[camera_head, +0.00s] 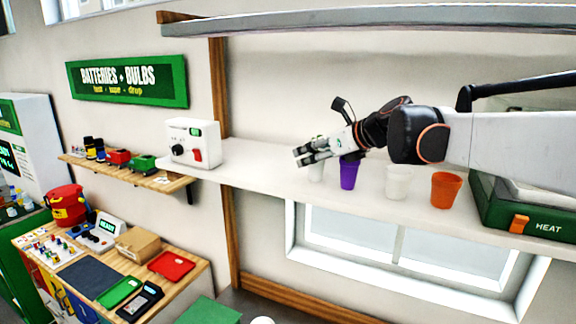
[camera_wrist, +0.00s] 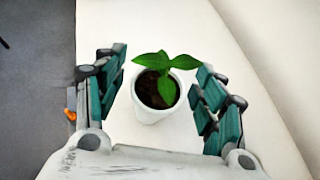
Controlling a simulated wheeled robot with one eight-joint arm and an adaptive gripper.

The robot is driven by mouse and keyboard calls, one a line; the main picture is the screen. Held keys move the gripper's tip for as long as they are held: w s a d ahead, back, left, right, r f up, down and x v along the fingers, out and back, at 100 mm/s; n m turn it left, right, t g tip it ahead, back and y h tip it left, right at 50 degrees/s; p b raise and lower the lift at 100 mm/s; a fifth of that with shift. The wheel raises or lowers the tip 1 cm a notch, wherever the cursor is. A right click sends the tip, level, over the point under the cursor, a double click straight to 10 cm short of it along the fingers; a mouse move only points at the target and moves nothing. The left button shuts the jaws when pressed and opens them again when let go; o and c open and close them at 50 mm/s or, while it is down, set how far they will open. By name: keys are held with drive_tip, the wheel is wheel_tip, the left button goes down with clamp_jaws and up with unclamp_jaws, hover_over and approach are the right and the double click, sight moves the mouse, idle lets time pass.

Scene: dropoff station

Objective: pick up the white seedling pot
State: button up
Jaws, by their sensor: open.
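My gripper (camera_head: 304,157) is open above the long white shelf. In the wrist view, the white seedling pot (camera_wrist: 150,112), with dark soil and a green seedling (camera_wrist: 165,72), stands between the two spread fingers (camera_wrist: 158,105), with gaps on both sides. In the head view, a white pot (camera_head: 316,174) is partly hidden behind my gripper. A purple pot (camera_head: 349,174), another white pot (camera_head: 397,182) and an orange pot (camera_head: 446,190) stand in a row to its right. I cannot make out a plant in the second white pot.
A green HEAT unit (camera_head: 525,212) is at the right. The shelf (camera_head: 255,164) is clear between the white box and the pots. The wall and a window are close by.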

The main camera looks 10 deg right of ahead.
drive_tip(key=shift+s+d+r, duration=0.15)
drive_tip(key=shift+s, duration=0.3)
drive_tip(key=shift+c, duration=0.4)
drive_tip(key=shift+w, duration=0.25)
drive_tip(key=c, duration=0.9)
drive_tip(key=shift+c, duration=1)
drive_tip(key=shift+s, duration=0.15)
